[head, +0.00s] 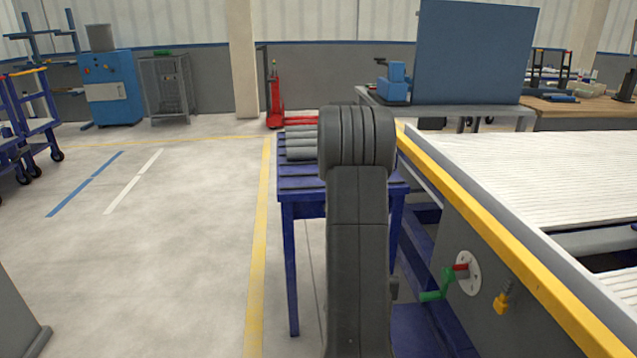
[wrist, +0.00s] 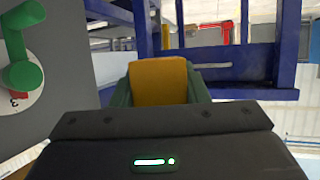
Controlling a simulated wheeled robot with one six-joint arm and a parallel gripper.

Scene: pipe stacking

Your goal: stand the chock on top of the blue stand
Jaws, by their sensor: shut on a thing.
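In the wrist view the orange-yellow chock (wrist: 158,80) sits between the dark green fingers of my gripper (wrist: 158,92), which is shut on it. The chock's lower part is hidden by the gripper body. The blue stand (head: 288,241) is in the middle of the head view, partly behind my arm. Parts of its blue frame (wrist: 240,65) show beyond the chock in the wrist view, with no contact visible. In the head view my arm hides the gripper and the chock.
Several grey pipes (head: 301,143) lie on the stand's top. A conveyor (head: 545,170) with a yellow edge rail stands right of the stand. Its green crank handle (head: 442,285) also shows close in the wrist view (wrist: 22,72). Open floor (head: 180,240) lies to the left.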

